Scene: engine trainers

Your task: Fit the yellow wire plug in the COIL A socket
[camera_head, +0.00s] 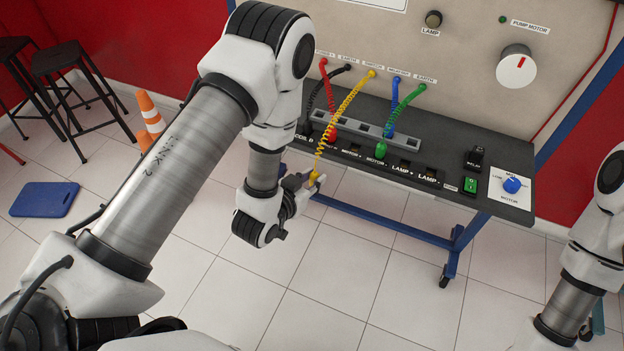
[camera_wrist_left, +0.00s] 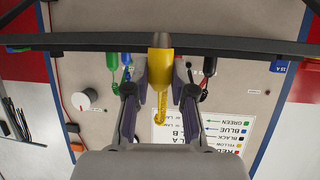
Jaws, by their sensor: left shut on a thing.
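The yellow wire plug (camera_head: 314,177) is held in my left gripper (camera_head: 309,186), in front of and below the bench's front edge, apart from any socket. Its coiled yellow wire (camera_head: 345,109) runs up to the back panel. In the left wrist view the yellow plug (camera_wrist_left: 160,62) sits between the two fingers of my left gripper (camera_wrist_left: 159,92). A bench label beginning COIL (camera_head: 304,137) shows beside my left arm; its last letter is unclear. I cannot make out the COIL A socket; my arm covers that end. My right gripper is out of view.
The black bench (camera_head: 455,205) carries a grey rail (camera_head: 360,128), a red plug (camera_head: 331,133), a green plug (camera_head: 381,150) and a blue plug (camera_head: 388,131). Their wires and a black wire (camera_head: 328,82) hang nearby. Stools (camera_head: 75,65) and a cone (camera_head: 151,114) stand left. Floor in front is clear.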

